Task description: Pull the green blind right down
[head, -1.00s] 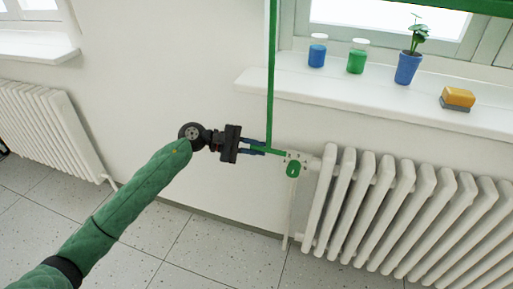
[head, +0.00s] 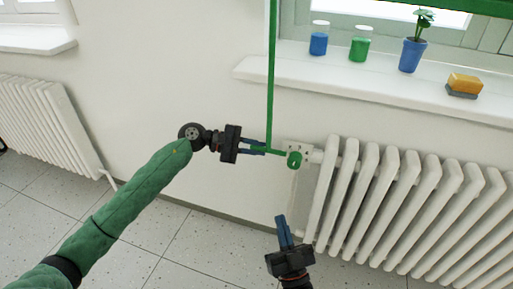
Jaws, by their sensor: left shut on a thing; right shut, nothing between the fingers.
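The green blind (head: 455,6) shows as a green strip across the window at the top right; the rest is out of frame.
The white sill (head: 300,75) holds a blue jar (head: 319,42), a green jar (head: 360,48), a plant in a blue pot (head: 412,55) and a yellow sponge (head: 465,83). A ribbed white radiator (head: 400,205) stands close right of both grippers.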

